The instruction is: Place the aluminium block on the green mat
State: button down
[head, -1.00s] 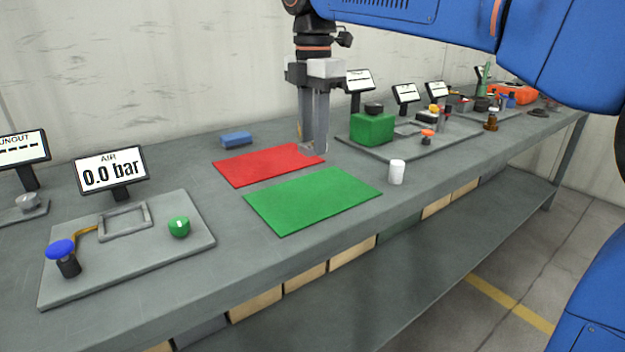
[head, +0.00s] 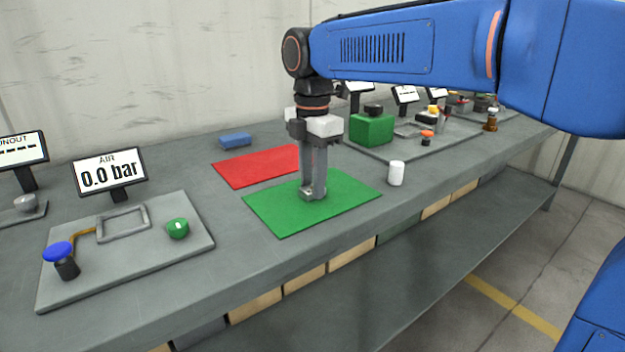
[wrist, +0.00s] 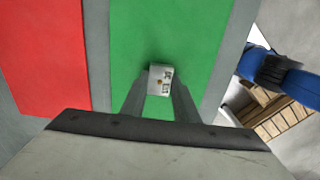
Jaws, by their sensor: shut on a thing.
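My gripper (head: 312,193) points straight down over the middle of the green mat (head: 275,215). It is shut on the small silvery aluminium block (wrist: 160,78), which shows between the fingertips in the wrist view. In the head view the fingers hide most of the block. The block is at or just above the mat; I cannot tell whether it touches. In the wrist view the green mat (wrist: 200,30) extends around the block on all sides.
A red mat (head: 245,168) lies behind the green one, with a blue block (head: 235,140) beyond it. A white cylinder (head: 396,174) stands right of the green mat. A panel with an air display (head: 110,173) is at left, and a green box (head: 371,131) at right.

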jog(key=shift+f, duration=0.1)
jog(key=c, duration=1.4)
grip_release()
notch_tip(320, 180, up, 12)
jog(key=shift+r, duration=0.15)
jog(key=s+d+f+m+t, duration=0.2)
jog(key=s+d+f+m, duration=0.5)
jog(key=d+f+m, duration=0.3)
jog(key=s+d+f+m+t, duration=0.1)
jog(key=s+d+f+m, duration=0.6)
jog(key=d, duration=0.6)
jog(key=s+d+f+m, duration=0.1)
jog(key=s+f+m, duration=0.1)
jog(key=f, duration=0.1)
jog(key=s+d+f+m+t, duration=0.1)
jog(key=s+d+f+m, duration=0.1)
jog(key=s+f+m, duration=0.1)
jog(key=s+d+f+m, duration=0.1)
jog(key=s+f+m, duration=0.1)
jog(key=f, duration=0.3)
jog(key=shift+s+d+f+m+t, duration=0.15)
jog(key=shift+s+d+m+t, duration=0.15)
jog(key=shift+m+t, duration=0.1)
